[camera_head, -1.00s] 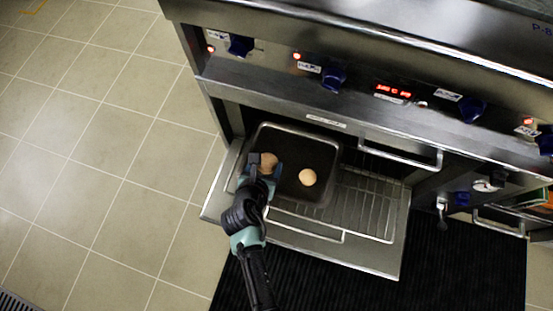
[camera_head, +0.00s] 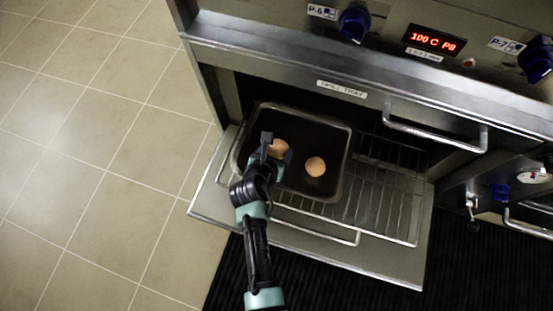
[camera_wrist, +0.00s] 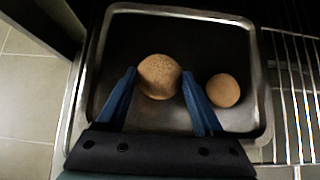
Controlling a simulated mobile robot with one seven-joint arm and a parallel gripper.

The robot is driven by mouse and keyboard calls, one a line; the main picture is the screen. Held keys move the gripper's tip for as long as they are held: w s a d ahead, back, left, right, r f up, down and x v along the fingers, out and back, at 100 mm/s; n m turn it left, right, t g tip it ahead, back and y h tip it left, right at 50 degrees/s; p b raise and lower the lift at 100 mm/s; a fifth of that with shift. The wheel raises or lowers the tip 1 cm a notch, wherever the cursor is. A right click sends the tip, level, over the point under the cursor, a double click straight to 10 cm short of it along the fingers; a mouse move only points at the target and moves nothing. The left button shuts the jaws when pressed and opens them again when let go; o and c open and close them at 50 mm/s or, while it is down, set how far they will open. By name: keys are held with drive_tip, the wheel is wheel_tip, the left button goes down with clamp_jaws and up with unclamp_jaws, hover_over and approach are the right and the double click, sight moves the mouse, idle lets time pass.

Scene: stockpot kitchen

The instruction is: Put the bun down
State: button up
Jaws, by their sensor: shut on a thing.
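A round brown bun (camera_wrist: 159,76) sits between the two blue fingers of my gripper (camera_wrist: 158,85) in the wrist view. My gripper is shut on it, over the left part of a dark metal tray (camera_wrist: 250,60). The held bun also shows in the head view (camera_head: 279,147), partly hidden by my gripper (camera_head: 275,150). A second bun (camera_head: 315,167) lies in the tray to the right, and it also shows in the wrist view (camera_wrist: 223,90). I cannot tell whether the held bun touches the tray floor.
The tray stands on a wire rack (camera_head: 385,195) over the open oven door (camera_head: 340,262). The oven front with a drawer handle (camera_head: 435,135) overhangs the tray's back. Bare rack lies right of the tray. Tiled floor (camera_head: 90,170) is clear at left.

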drive_tip(key=shift+f+b, duration=1.3)
drive_tip(key=shift+f, duration=0.8)
drive_tip(key=shift+f, duration=0.15)
drive_tip(key=o, duration=1.3)
drive_tip(key=shift+o, duration=0.2)
drive_tip(key=shift+s+r, duration=0.1)
drive_tip(key=shift+r, duration=0.2)
drive_tip(key=p+v, duration=0.7)
drive_tip(key=v, duration=0.4)
drive_tip(key=shift+s+r, duration=0.25)
